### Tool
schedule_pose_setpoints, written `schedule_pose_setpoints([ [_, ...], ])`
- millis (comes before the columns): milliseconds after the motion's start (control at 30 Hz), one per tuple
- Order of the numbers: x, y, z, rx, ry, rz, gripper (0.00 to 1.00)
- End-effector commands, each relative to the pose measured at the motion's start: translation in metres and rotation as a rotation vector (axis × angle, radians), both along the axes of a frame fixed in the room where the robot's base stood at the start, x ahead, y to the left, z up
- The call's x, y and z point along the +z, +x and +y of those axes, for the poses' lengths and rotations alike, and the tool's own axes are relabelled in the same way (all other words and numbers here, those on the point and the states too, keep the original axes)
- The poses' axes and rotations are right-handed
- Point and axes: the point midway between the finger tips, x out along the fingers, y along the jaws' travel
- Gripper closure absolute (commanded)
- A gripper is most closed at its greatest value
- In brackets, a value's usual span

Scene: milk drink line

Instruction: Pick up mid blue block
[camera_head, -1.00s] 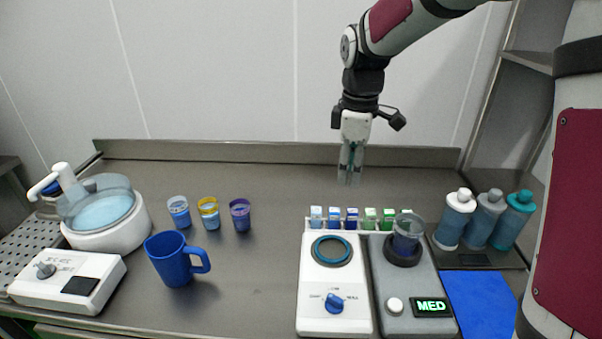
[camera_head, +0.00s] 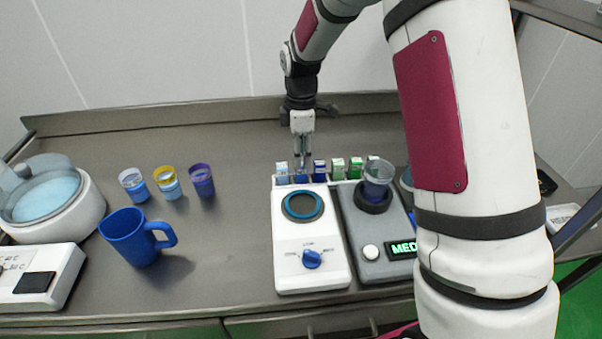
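The mid blue block (camera_head: 301,178) stands in the row of small blocks, second from the left, between a light blue block (camera_head: 282,174) and a dark blue block (camera_head: 319,171). My gripper (camera_head: 302,160) points straight down with its fingertips at the top of the mid blue block. The fingers partly hide the block. The gap between the fingers is too small to read, so I cannot tell whether they are touching it.
Green blocks (camera_head: 337,169) continue the row to the right. In front stand a white dial device (camera_head: 312,275) and a grey device (camera_head: 372,250) holding a clear cup (camera_head: 377,178). A blue mug (camera_head: 135,238) and several small cups stand left. My arm hides the right side.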

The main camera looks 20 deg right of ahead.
Motion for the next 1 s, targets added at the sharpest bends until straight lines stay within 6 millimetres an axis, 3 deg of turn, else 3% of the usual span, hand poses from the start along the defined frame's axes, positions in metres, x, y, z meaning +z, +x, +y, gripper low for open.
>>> schedule_pose_setpoints([
  [400, -0.049, 0.000, -0.005, 0.000, -0.001, 0.002, 0.66],
  [667, -0.052, 0.000, -0.005, 0.000, -0.001, 0.000, 0.66],
  [833, -0.052, 0.000, -0.005, 0.000, -0.001, 0.001, 1.00],
  [1000, -0.051, 0.001, -0.005, 0.000, -0.001, 0.000, 1.00],
])
